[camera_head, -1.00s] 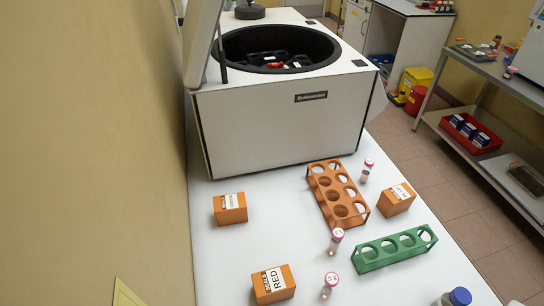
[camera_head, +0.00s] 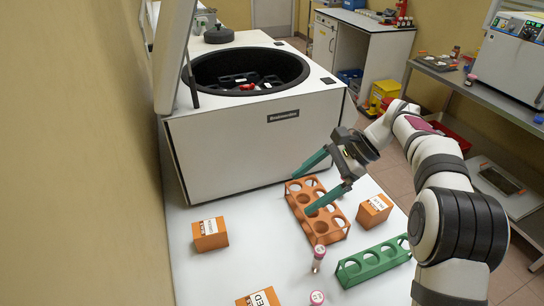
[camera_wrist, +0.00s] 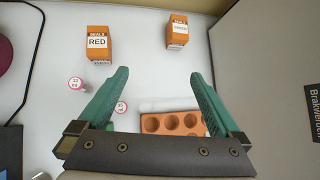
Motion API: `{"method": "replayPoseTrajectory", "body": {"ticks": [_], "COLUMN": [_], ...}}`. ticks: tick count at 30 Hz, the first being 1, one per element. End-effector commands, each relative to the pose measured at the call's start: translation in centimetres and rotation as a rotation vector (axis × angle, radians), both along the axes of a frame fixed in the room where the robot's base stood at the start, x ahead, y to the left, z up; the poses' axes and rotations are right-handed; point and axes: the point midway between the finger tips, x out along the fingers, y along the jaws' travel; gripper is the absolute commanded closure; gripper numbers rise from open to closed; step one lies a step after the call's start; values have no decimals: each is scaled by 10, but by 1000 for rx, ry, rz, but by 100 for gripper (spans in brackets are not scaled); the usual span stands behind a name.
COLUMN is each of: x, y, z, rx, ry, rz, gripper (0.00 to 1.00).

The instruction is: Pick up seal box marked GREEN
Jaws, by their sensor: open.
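Three orange seal boxes stand on the white bench. One (camera_head: 210,234) is at the left near the wall; it also shows at the top of the wrist view (camera_wrist: 178,31), its label small and seeming to read GREEN. The box marked RED (camera_head: 262,299) is at the bottom edge, and upper left in the wrist view (camera_wrist: 98,44). The third box (camera_head: 375,210) is right of the orange rack; its label is unreadable. My gripper (camera_head: 307,192), with green fingers, is open and empty above the orange rack. In the wrist view, its fingers (camera_wrist: 159,76) are spread, with both boxes beyond them.
The orange rack (camera_head: 318,211) is under my gripper, with a green rack (camera_head: 374,262) to the right. Pink-capped tubes (camera_head: 318,258) stand nearby. The large white centrifuge (camera_head: 255,140) with its raised lid borders the back. Bench between left box and orange rack is clear.

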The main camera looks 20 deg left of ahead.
Motion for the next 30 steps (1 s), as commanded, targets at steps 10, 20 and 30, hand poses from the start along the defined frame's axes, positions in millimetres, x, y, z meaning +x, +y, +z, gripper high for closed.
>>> {"method": "replayPoseTrajectory", "body": {"ticks": [10, 20, 30], "x": [21, -11, -36], "y": [101, 147, 188], "z": [-120, -150, -173], "rx": [209, 215, 217], "ry": [343, 362, 357], "rz": [-32, -27, -30], "gripper": [0, 0, 0]}}
